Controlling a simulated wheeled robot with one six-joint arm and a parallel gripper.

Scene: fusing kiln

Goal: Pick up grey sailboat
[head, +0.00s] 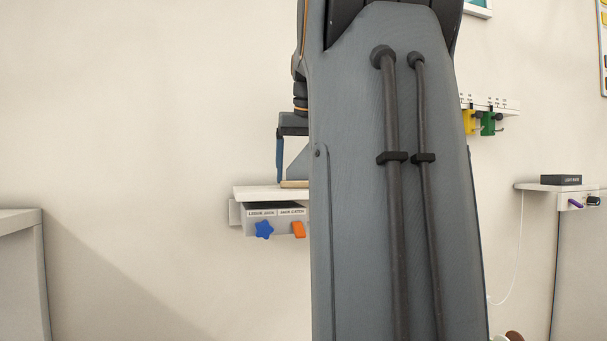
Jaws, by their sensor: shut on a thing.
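The grey sailboat (299,168) shows only in part, as a grey sloping shape above the white shelf (258,192). My arm hides its right side. My gripper (281,165) points down over the shelf, with one blue finger visible at the left of the grey shape. The other finger is hidden behind my arm. The gripper is shut on the sailboat. A thin tan strip lies right under the sailboat; I cannot tell whether the boat touches it.
Under the shelf hang a blue star (264,230) and an orange piece (298,229) on a labelled front. A rack with yellow and green pieces (488,123) is on the right wall. A right-hand shelf holds a dark box (561,180). A grey cabinet (20,275) stands left.

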